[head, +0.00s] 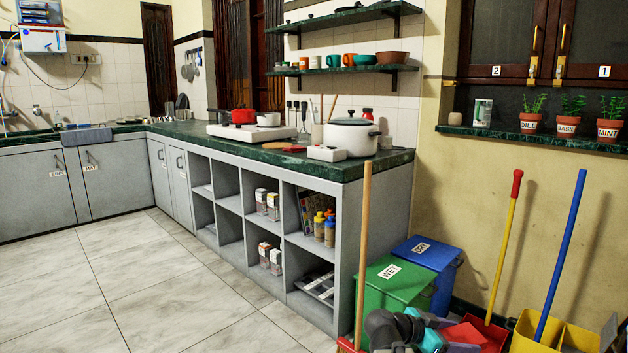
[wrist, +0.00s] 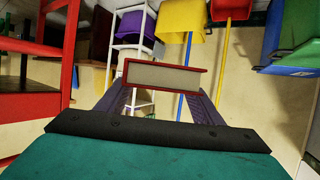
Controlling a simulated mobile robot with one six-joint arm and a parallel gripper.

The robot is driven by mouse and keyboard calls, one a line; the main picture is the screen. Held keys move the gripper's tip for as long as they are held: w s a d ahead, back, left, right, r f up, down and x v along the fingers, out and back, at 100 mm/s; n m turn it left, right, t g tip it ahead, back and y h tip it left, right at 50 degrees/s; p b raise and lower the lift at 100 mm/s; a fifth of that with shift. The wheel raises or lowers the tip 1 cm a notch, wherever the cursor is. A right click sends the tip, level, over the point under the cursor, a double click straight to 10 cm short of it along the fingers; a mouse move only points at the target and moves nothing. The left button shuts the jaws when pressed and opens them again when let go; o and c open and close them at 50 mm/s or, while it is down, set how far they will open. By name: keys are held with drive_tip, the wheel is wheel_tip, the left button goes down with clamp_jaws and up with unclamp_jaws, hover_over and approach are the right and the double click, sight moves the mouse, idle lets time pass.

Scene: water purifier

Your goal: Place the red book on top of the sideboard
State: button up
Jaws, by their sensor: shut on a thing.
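The red book (wrist: 165,77) is between the two fingers of my gripper (wrist: 158,94) in the wrist view. Its cream page edge faces the camera, with the red cover above and below. In the head view my gripper (head: 432,335) is low at the bottom, right of centre, in front of the bins. A red flat patch beside it looks like the book (head: 464,334). I cannot make out a piece of furniture that is clearly the sideboard in either view.
A grey shelved counter (head: 350,240) with a green top stands at centre-left. A green bin (head: 392,290), a blue bin (head: 432,262), mops and yellow buckets (head: 535,330) crowd the right. Tiled floor (head: 150,280) at left is clear. Red-framed furniture (wrist: 68,60) shows in the wrist view.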

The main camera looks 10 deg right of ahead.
drive_tip(key=w+a+r+n+t+y, duration=0.3)
drive_tip(key=w+a+n+t+y, duration=0.3)
drive_tip(key=w+a+n+t, duration=0.75)
drive_tip(key=w+a+r+n+y, duration=0.1)
drive_tip(key=w+a+r+y, duration=0.2)
drive_tip(key=a+r, duration=0.2)
drive_tip(key=w+a+r+n+g+y, duration=0.1)
drive_tip(key=w+a+r+n+y, duration=0.1)
drive_tip(key=a, duration=0.6)
drive_tip(key=shift+w+a+r+y, duration=0.35)
drive_tip(key=shift+w+r+y, duration=0.4)
drive_tip(key=shift+r+y, duration=0.55)
drive_tip(key=shift+s+g, duration=0.1)
drive_tip(key=shift+g, duration=0.15)
